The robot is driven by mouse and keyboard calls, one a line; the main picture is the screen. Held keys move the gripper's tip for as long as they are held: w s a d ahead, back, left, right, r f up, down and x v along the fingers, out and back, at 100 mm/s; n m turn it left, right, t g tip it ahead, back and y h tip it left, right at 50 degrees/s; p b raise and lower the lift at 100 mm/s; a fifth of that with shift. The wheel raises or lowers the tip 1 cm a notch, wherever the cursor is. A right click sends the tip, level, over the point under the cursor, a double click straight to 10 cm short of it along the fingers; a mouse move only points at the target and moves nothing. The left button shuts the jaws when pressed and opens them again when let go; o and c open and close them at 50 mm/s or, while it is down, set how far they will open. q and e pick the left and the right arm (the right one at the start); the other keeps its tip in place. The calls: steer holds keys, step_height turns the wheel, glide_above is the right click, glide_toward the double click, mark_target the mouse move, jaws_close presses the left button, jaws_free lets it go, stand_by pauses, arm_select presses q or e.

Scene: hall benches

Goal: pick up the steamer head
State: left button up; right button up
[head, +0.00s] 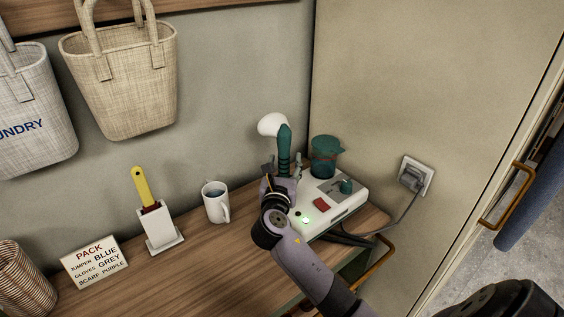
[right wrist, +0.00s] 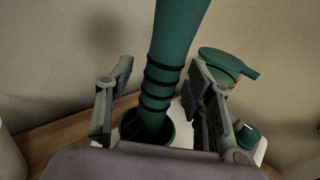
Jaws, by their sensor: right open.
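The steamer head (head: 284,143) has a dark green handle with black rings and a white top, and stands upright on the white steamer base (head: 349,208). In the right wrist view its handle (right wrist: 172,62) rises out of a round green holder (right wrist: 128,124). My right gripper (head: 283,168) is open, with one finger on each side of the handle. In the right wrist view the gripper (right wrist: 160,90) shows gaps between both fingers and the handle. The white top is out of that view. My left gripper is not in view.
A green jug (head: 325,157) stands on the base right behind the gripper. A white mug (head: 216,203), a brush holder (head: 159,227) and a packing sign (head: 94,262) stand left on the bench (head: 190,275). A cord runs to the wall socket (head: 416,175).

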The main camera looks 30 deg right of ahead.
steer(key=shift+c, duration=0.2)
jaws_close()
stand_by(0.5)
